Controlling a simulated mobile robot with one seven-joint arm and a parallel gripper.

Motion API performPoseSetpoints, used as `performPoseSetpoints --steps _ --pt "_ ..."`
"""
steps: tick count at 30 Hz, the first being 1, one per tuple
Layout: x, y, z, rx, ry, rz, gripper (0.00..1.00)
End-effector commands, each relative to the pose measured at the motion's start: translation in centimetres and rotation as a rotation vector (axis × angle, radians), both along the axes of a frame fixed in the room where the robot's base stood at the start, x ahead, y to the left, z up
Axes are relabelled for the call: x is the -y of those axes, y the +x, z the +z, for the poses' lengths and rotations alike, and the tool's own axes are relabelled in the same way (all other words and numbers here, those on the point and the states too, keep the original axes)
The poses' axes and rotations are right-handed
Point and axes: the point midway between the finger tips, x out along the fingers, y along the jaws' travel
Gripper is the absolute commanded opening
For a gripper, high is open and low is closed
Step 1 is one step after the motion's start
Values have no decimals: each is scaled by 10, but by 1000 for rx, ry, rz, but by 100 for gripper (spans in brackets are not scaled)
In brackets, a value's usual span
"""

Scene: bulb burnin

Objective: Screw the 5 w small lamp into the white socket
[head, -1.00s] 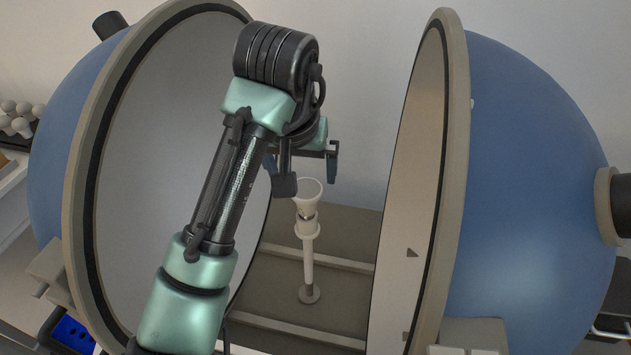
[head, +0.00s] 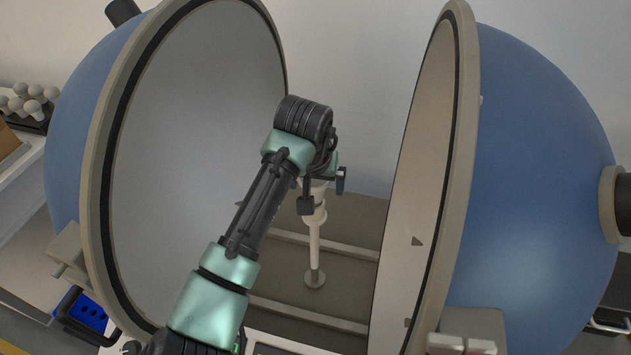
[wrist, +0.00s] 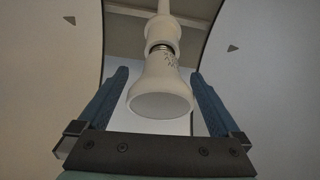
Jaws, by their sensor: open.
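The white small lamp (wrist: 160,92), a reflector shape with a flat face, stands at the top of the white socket (wrist: 162,27) on its post. A band of metal thread shows between lamp and socket in the wrist view; how deep it sits I cannot tell. In the head view the socket (head: 314,217) is visible, but my arm partly hides the lamp (head: 319,186). My gripper (wrist: 160,75) is open, with one blue finger on each side of the lamp and visible gaps. It also shows in the head view (head: 324,184).
The post stands on a grey floor (head: 345,290) with rails, between the open halves of a blue sphere. The left half's rim (head: 100,180) and right half's rim (head: 463,180) flank my arm. Several bulbs (head: 30,103) stand in a holder at the far left.

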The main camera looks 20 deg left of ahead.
Motion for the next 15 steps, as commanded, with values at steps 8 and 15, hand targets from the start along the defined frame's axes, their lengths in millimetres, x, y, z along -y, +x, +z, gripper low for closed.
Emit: performPoseSetpoints --steps 8,15 --pt "0 0 0 0 0 0 69" --pt "0 0 1 0 0 0 26"
